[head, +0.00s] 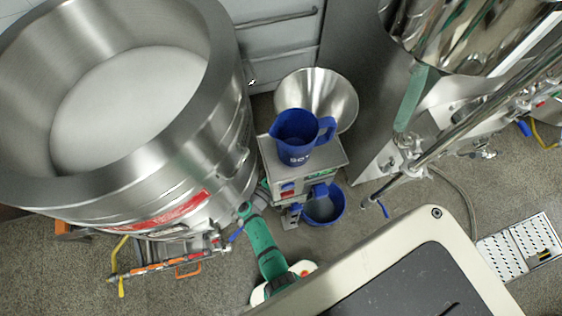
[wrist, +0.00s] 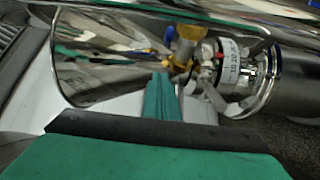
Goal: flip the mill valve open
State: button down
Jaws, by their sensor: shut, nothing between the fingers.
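The mill (head: 338,155) is a low steel box in the middle of the head view, with a steel funnel (head: 340,95) behind its top. In the wrist view a brass valve fitting (wrist: 187,45) sits on the polished steel mill body, beside a white numbered dial ring (wrist: 233,62). A grey metal lever (wrist: 213,95) shows just right of my fingers. My gripper (wrist: 160,80) has its green fingers shut together and empty, their tips just below and left of the brass fitting. I cannot tell whether they touch it. The head view does not show the valve clearly.
A blue jug (head: 296,135) stands on the mill's top, and a blue container (head: 324,205) is low in front. A large steel vat (head: 225,120) fills the left, close to my arm. Steel tank pipework (head: 465,140) is at right.

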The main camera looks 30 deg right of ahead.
jog(key=s+d, duration=0.3)
dwell(0.5)
jog(key=shift+s+d, duration=0.3)
jog(key=shift+s, duration=0.3)
jog(key=shift+s+d, duration=0.3)
jog(key=shift+s, duration=0.25)
